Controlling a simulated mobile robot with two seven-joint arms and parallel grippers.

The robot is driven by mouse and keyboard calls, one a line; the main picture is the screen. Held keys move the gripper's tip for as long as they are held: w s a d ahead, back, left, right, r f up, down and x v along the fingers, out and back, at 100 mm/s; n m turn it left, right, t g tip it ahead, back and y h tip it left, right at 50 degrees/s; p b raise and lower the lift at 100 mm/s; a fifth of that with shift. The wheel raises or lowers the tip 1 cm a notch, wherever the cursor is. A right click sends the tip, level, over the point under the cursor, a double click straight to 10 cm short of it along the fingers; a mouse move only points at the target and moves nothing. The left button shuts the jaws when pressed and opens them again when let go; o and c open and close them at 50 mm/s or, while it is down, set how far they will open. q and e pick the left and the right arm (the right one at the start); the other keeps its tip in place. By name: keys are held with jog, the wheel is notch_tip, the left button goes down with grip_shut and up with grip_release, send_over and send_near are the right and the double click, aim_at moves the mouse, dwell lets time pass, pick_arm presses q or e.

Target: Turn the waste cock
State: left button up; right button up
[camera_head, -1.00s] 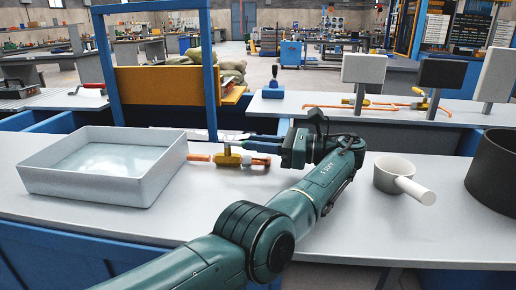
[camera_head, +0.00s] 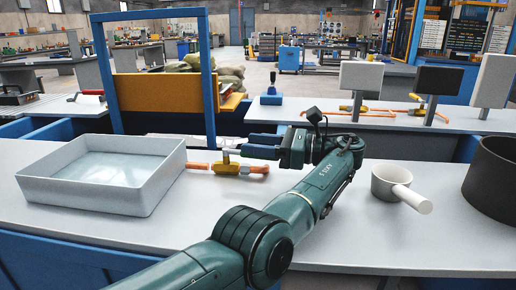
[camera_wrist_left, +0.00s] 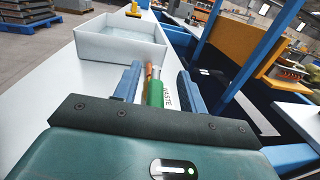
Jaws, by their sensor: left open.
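The waste cock is a yellow-bodied valve (camera_head: 226,165) on a copper pipe, lying on the grey bench to the right of the shallow tray (camera_head: 60,190). My left gripper (camera_head: 255,146) is open, with its two blue fingers pointing left, just behind and right of the valve. In the left wrist view the open fingers (camera_wrist_left: 158,84) have a copper pipe (camera_wrist_left: 148,70) and a green part (camera_wrist_left: 155,93) showing between them. A white label (camera_wrist_left: 170,99) with letters ending in "ASTE" lies beside the green part. I cannot tell any contact. My right gripper is out of view.
A white mug-like pot with a handle (camera_head: 392,183) and a dark round vessel (camera_head: 494,180) stand on the right of the bench. A blue frame with an orange board (camera_head: 165,92) rises behind the tray. More copper piping (camera_head: 350,109) lies on the back bench.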

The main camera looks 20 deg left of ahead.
pick_arm(q)
notch_tip(320, 180, up, 7)
jog(key=shift+f+p, duration=0.1)
jog(key=shift+p, duration=0.75)
jog(key=shift+r, duration=0.7)
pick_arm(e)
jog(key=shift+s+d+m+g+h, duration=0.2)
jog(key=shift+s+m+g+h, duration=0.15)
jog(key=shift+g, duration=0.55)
pick_arm(q)
jog(key=shift+c, duration=0.4)
